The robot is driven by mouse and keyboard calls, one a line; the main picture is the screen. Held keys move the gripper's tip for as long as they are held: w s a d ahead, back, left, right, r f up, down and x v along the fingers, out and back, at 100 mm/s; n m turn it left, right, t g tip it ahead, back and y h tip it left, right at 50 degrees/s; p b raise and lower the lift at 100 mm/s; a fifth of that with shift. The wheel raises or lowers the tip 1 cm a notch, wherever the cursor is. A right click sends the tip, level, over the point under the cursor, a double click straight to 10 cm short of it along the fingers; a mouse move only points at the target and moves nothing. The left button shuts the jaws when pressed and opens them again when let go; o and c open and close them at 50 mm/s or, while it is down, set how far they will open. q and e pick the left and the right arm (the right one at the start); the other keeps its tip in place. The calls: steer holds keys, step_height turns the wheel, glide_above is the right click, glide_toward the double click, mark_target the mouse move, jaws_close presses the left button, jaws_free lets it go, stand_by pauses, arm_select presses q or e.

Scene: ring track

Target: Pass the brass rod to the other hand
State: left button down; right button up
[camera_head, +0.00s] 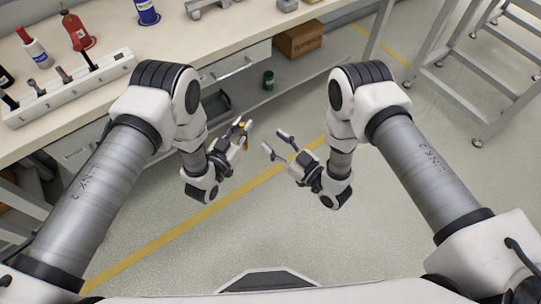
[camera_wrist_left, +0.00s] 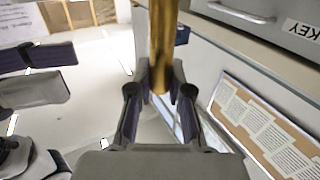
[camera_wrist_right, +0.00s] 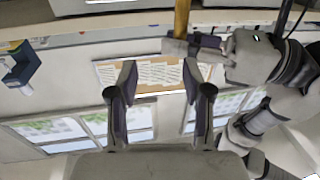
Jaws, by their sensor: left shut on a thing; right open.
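The brass rod (camera_head: 246,145) is held in the left gripper (camera_head: 240,133), in mid-air in front of me. In the left wrist view the rod (camera_wrist_left: 163,45) runs up out of the picture from between the left fingertips (camera_wrist_left: 160,82). My right gripper (camera_head: 274,145) is open and empty, a short gap to the right of the left one, facing it. In the right wrist view the rod (camera_wrist_right: 182,16) stands beyond the right fingertips (camera_wrist_right: 158,78), not between them, with the left fingers across its lower end.
The workbench (camera_head: 118,68) with bottles and a white rack (camera_head: 70,88) lies to the left and back. A cardboard box (camera_head: 299,40) and a green can (camera_head: 268,80) sit on the lower shelf. Metal steps (camera_head: 480,75) stand at the right. Floor below the grippers is clear.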

arm_select(q)
steer(key=shift+r, duration=0.1)
arm_select(e)
step_height(320, 180, down, 3)
steer(key=s+a, duration=0.2)
steer(key=s, duration=0.1)
steer(key=shift+g, duration=0.3)
steer(key=x, duration=1.2)
steer(key=shift+w+d, duration=0.1)
steer(key=shift+d, duration=0.05)
steer(key=shift+c, duration=0.4)
jaws_close()
arm_select(q)
steer(key=c, duration=1)
jaws_free()
